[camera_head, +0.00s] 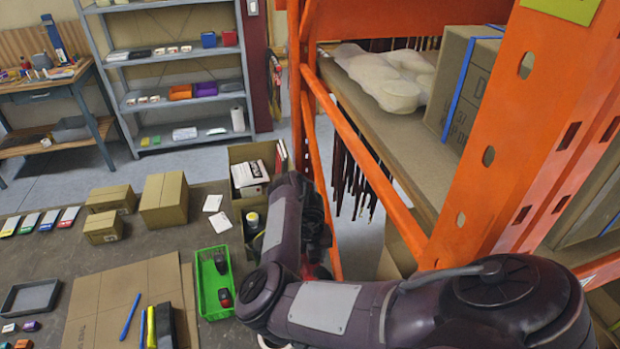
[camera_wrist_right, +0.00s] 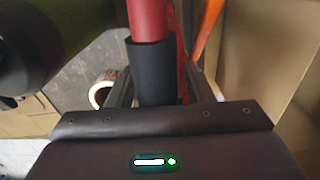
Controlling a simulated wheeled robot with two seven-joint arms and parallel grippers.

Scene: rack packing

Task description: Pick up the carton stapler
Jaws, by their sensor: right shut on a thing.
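My right gripper (camera_wrist_right: 156,88) is shut on a red bar with a black sleeve (camera_wrist_right: 150,62), which I take to be the carton stapler. In the wrist view the bar runs up between the two fingers and out of the top of the frame, so its far end is cut off. In the head view my right forearm and wrist (camera_head: 315,230) hang beside the orange rack post, and the fingers are mostly hidden. Only a small red patch (camera_head: 318,271) shows below the wrist. My left gripper is not in view.
An open carton (camera_head: 246,153) with papers stands behind my right arm. A green basket (camera_head: 203,290) with small red-and-black items is left of it. Orange rack beams (camera_head: 400,215) close off the right. Closed cardboard boxes (camera_head: 163,200) stand on the table.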

